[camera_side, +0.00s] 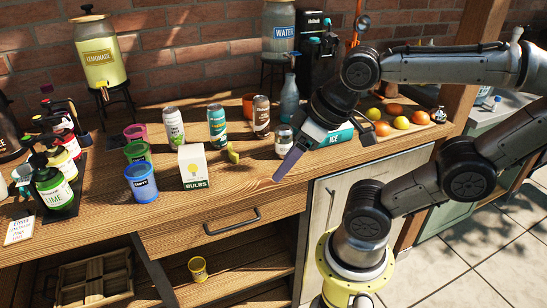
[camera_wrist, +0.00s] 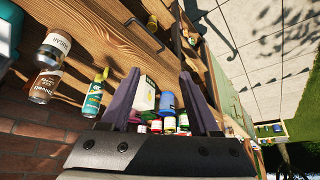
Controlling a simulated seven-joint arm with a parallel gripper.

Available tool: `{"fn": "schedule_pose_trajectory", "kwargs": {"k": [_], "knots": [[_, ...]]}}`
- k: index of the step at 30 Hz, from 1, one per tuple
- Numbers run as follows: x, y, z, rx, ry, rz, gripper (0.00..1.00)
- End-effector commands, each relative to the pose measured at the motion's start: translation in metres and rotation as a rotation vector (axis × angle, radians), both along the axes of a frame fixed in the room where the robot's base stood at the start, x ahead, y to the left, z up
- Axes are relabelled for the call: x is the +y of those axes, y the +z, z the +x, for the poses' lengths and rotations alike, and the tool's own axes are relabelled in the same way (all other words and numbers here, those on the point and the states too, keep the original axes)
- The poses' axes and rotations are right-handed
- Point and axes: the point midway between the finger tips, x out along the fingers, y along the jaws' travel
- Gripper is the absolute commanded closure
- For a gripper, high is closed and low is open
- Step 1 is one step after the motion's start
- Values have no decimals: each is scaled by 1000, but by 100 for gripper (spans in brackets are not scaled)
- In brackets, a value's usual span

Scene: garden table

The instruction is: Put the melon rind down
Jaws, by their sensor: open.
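The melon rind (camera_side: 232,153) is a small yellow-green curved piece on the wooden counter, right of the white BULBS box and in front of the teal can. A small yellow-green bit in the wrist view (camera_wrist: 104,73), beside the teal can, looks like the same rind. My gripper (camera_side: 289,163) has purple fingers and is right of the rind, near the counter's front edge, apart from it. In the wrist view (camera_wrist: 160,75) the fingers stand wide apart with nothing between their tips; the box shows beyond them.
The BULBS box (camera_side: 194,170) and several colored tubs, such as the blue one (camera_side: 141,184), stand left. Cans, including a teal one (camera_side: 217,127), stand behind; a short can (camera_side: 284,141) and ICE box (camera_side: 330,137) are near my gripper. Bare counter (camera_side: 232,185) lies in front.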

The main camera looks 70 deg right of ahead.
Motion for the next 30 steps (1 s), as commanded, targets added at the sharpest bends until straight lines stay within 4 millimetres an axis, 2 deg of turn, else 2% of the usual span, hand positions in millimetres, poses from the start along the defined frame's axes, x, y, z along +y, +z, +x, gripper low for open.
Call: {"fn": "schedule_pose_trajectory", "kwargs": {"k": [14, 17, 20, 24, 27, 30], "knots": [[0, 0, 1, -2, -32, 17, 38], [-3, 12, 9, -36, -107, 42, 38], [-14, 32, 35, -64, -229, 66, 38], [-39, 48, 85, -63, -427, 84, 38], [-65, 48, 123, -48, -564, 86, 38], [-92, 36, 156, -19, -674, 76, 38]]}}
